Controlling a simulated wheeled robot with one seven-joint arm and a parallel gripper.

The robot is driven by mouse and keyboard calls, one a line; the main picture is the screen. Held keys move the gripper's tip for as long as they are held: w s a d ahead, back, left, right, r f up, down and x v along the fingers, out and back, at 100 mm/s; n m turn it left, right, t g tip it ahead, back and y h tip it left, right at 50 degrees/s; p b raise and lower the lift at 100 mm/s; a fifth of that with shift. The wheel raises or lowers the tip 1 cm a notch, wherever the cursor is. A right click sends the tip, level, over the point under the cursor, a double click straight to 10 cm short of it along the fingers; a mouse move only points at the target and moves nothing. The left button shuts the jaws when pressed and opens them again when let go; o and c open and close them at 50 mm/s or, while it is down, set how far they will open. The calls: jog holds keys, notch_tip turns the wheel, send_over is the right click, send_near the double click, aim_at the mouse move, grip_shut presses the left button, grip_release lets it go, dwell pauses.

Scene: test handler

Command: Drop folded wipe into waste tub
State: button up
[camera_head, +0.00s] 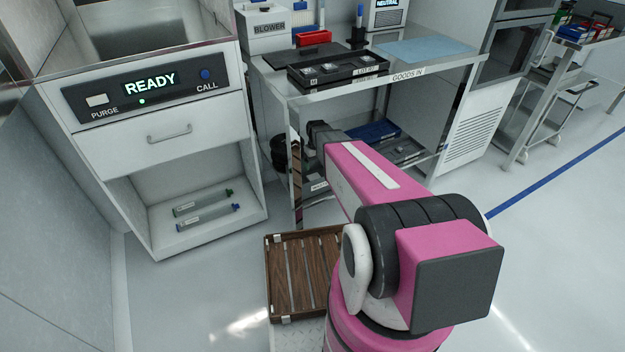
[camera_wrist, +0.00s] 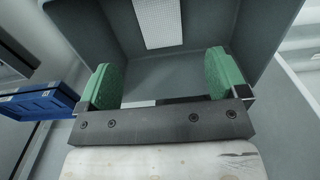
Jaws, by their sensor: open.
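My gripper (camera_wrist: 163,78) is open in the wrist view, its two green pads wide apart with nothing between them. Beyond the pads is a grey, walled, open tub-like container (camera_wrist: 105,28); I cannot tell for sure that it is the waste tub. A white, finely dotted rectangle (camera_wrist: 158,22) shows inside it, apart from the pads. It looks like the folded wipe, but I cannot tell for certain. In the head view my arm reaches toward the bench marked GOODS IN, and its fingers are hidden.
A blue bin (camera_wrist: 38,101) is left of my gripper. In the head view, the bench (camera_head: 440,76) bears black trays (camera_head: 350,75). A cabinet reading READY (camera_head: 190,140) stands left. A wooden slatted crate (camera_head: 290,270) is beside my arm.

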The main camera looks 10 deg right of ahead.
jog(key=shift+r, duration=0.1)
notch_tip(320, 180, up, 11)
jog(key=shift+f, duration=0.2)
dwell(0.4)
